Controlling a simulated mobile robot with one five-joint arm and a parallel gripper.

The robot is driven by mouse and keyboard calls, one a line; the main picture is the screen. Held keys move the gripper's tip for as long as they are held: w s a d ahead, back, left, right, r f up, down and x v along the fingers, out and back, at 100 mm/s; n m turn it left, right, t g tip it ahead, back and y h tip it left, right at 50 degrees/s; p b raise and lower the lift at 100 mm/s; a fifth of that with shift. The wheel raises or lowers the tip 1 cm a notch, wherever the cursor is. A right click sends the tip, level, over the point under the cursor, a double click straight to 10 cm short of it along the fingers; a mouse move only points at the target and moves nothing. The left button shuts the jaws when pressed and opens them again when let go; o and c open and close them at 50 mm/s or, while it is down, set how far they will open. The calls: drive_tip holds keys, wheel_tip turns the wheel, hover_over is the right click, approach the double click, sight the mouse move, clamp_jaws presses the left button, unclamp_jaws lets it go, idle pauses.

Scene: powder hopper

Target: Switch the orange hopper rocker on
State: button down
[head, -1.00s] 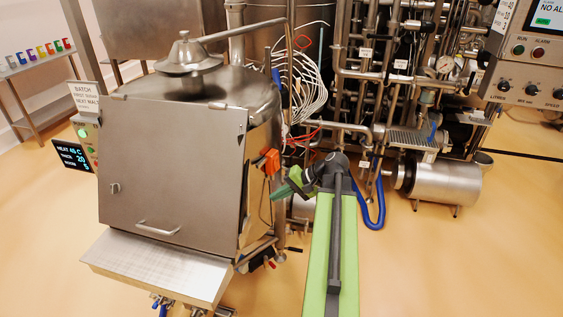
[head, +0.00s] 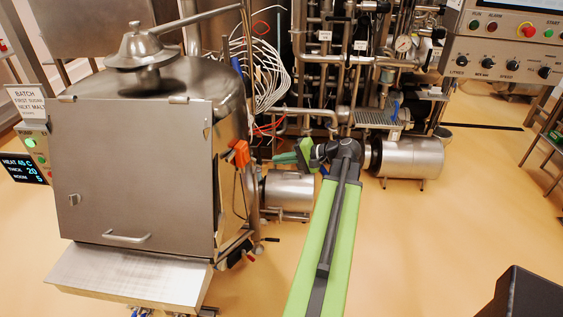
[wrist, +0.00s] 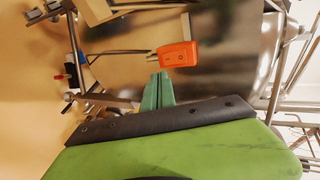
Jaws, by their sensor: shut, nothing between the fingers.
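The orange hopper rocker box (head: 238,153) sits on the right side of the steel hopper (head: 135,165). In the wrist view the orange rocker box (wrist: 178,54) shows its face with small dark marks; I cannot tell which way the rocker is tipped. My gripper (head: 276,158) is shut and empty, to the right of the box and apart from it in the head view. In the wrist view my green gripper fingers (wrist: 158,76) are together, pointing up just below the box's lower left, with a small visible gap.
White cables (head: 268,75) and steel pipework (head: 345,65) stand behind my arm. A steel motor cylinder (head: 288,192) is below my gripper. A control panel (head: 505,45) is at the upper right.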

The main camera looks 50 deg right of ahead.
sight(248, 160)
drive_tip(key=x, duration=0.3)
drive_tip(key=b+x, duration=0.1)
drive_tip(key=x, duration=0.2)
drive_tip(key=r+b+x, duration=0.1)
drive_tip(key=x, duration=0.2)
drive_tip(key=shift+w+a+f, duration=0.1)
drive_tip(key=shift+w+a, duration=0.05)
drive_tip(key=shift+w, duration=0.4)
drive_tip(key=shift+w+a, duration=0.1)
drive_tip(key=shift+w, duration=0.05)
drive_tip(key=shift+r+p, duration=0.65)
drive_tip(key=shift+r, duration=0.2)
drive_tip(key=shift+f, duration=0.1)
